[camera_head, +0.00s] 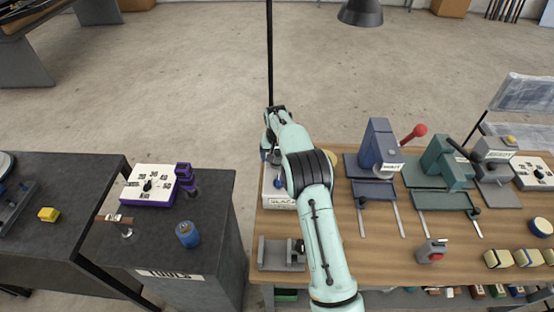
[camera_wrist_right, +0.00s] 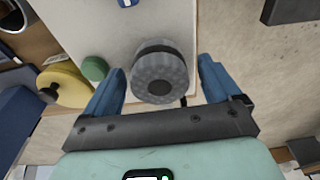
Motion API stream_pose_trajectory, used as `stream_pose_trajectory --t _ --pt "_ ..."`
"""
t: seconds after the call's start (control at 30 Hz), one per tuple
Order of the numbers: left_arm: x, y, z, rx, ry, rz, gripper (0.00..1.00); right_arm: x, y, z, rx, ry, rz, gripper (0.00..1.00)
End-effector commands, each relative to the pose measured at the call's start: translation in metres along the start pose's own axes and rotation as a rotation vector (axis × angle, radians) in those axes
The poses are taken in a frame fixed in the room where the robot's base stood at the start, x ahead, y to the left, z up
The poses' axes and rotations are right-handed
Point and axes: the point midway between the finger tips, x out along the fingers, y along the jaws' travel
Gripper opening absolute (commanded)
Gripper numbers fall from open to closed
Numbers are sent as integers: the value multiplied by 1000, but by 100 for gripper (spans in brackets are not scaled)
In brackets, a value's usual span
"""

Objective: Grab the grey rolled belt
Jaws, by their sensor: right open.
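A grey rolled belt (camera_wrist_right: 160,73), a round dark coil with a dark centre, sits on a pale board (camera_wrist_right: 185,20) in the right wrist view. My right gripper (camera_wrist_right: 161,78) is open, with its two blue fingers on either side of the belt and a gap at each side. In the head view my right arm reaches over the wooden workbench, and the gripper (camera_head: 271,156) points down at the pale board's far end. There the arm largely hides the belt. My left gripper is not in view.
A yellow roll (camera_wrist_right: 63,86) and a green disc (camera_wrist_right: 95,69) lie left of the belt in the wrist view. A blue press (camera_head: 380,148) with a red-knobbed lever stands right of my arm. A grey bracket (camera_head: 281,254) lies at the bench's front left.

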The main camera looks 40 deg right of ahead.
Motion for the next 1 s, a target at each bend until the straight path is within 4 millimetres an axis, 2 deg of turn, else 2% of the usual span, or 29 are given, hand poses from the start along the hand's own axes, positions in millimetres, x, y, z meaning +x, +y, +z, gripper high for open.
stream_pose_trajectory --t 0.1,0.13,0.3,0.37,0.4,0.67,1.0 --pt "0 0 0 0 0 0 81 0 0 0 0 1 0 90" --pt "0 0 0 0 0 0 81 0 0 0 0 1 0 87" --pt "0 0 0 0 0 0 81 0 0 0 0 1 0 32" --pt "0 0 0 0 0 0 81 -1 0 0 0 1 0 28" --pt "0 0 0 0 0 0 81 -1 0 0 0 1 0 23" --pt "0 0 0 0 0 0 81 -7 0 -2 0 4 -1 23" --pt "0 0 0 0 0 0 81 -70 0 -12 0 6 -2 23"
